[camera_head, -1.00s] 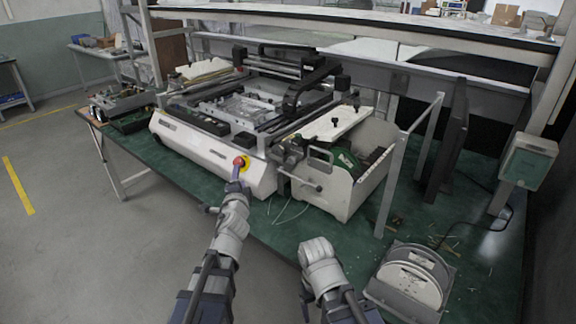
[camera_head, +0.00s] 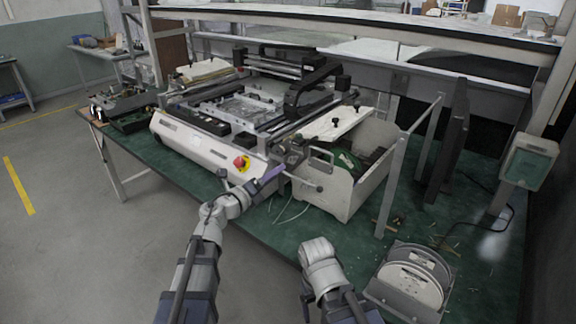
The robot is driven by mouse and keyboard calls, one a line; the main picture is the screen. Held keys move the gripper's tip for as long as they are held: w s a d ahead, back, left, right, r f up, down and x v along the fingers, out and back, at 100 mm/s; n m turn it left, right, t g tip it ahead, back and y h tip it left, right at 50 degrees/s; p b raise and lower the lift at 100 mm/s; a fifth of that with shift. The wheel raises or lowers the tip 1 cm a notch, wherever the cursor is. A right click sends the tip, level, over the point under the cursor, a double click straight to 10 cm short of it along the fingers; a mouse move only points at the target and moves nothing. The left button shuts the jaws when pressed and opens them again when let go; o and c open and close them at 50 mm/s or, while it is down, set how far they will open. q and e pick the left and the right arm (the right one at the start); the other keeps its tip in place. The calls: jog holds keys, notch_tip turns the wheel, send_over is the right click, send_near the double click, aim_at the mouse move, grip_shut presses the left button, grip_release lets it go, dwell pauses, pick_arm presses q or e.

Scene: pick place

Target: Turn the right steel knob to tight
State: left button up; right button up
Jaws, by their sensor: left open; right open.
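A small steel knob (camera_head: 319,188) sits on a short rod low on the front of the machine's right-hand unit. It is small, and its turn position cannot be told. My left gripper (camera_head: 250,174) is open and empty, in front of the white machine's lower front panel. Its purplish finger points right, towards the steel knob, and ends short of it. My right gripper (camera_head: 319,250) is at the lower middle, over the front of the green bench top, apart from the knob. Its fingertips are hard to make out.
The white machine (camera_head: 205,150) has a red and yellow button (camera_head: 241,162) just above my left gripper. A grey stand with white discs (camera_head: 411,278) is at the lower right. A metal post (camera_head: 391,190) stands right of the machine. Thin wires lie on the bench below the knob.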

aim_at(292, 162)
pick_arm(q)
jog(key=x, duration=0.7)
grip_shut()
dwell(0.3)
